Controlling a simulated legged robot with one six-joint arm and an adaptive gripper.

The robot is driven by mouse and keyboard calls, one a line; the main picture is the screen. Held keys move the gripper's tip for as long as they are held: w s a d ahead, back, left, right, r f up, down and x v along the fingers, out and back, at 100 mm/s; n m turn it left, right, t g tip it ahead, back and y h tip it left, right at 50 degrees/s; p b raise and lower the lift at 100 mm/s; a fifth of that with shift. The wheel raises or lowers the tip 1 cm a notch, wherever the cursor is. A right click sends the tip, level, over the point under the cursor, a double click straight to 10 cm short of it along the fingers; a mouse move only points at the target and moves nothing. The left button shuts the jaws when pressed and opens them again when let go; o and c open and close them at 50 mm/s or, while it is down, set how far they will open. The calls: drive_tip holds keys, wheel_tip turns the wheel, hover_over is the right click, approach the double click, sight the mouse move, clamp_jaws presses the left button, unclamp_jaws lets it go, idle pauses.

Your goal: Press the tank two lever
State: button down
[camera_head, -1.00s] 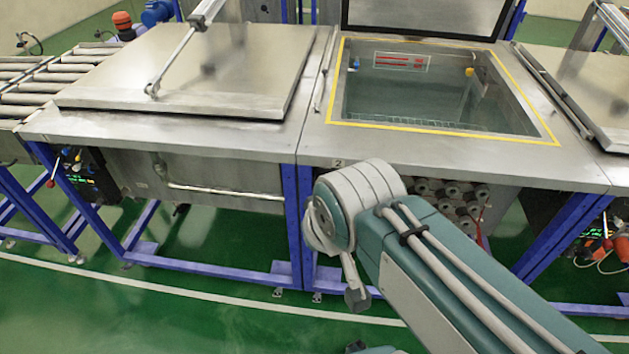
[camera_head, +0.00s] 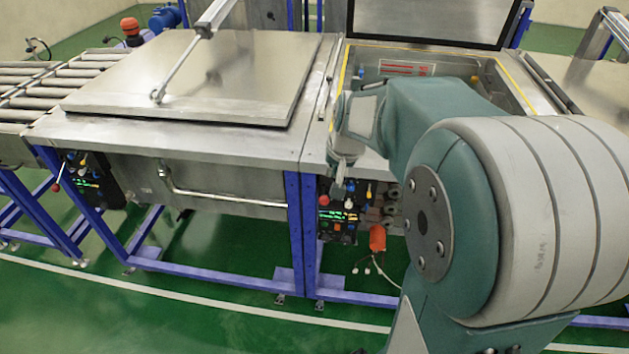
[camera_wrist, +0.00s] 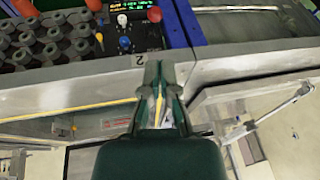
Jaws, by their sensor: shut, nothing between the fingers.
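The tank two control panel (camera_head: 338,222) is on the front of the open middle tank, below its rim. In the wrist view the panel (camera_wrist: 135,22) shows at the top, with a lit display, a red knob (camera_wrist: 154,14), a blue knob (camera_wrist: 125,43) and small toggles. The red knob (camera_head: 323,200) looks like the lever's end, but I cannot tell its stem clearly. My gripper (camera_wrist: 157,64) is shut and empty, its tips by the tank rim near the "2" label, apart from the knobs. In the head view my gripper (camera_head: 341,180) is just above the panel.
Tank two's steel rim (camera_head: 315,145) lies close to my gripper. A closed lid (camera_head: 200,75) covers the left tank. An orange plug (camera_head: 377,238) hangs beside the panel. Blue frame legs (camera_head: 298,220) stand to its left. The green floor in front is clear.

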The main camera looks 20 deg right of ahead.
sight(325, 198)
drive_tip(key=shift+w+d+f, duration=0.55)
drive_tip(key=shift+d, duration=0.15)
drive_tip(key=shift+a+f, duration=0.1)
drive_tip(key=x, duration=1.4)
wheel_tip(325, 198, down, 14)
drive_tip(key=s+a+t+h, duration=0.1)
drive_tip(key=s+t, duration=0.1)
drive_tip(key=shift+r+t+h, duration=0.25)
drive_tip(key=shift+t+h, duration=0.05)
idle(0.8)
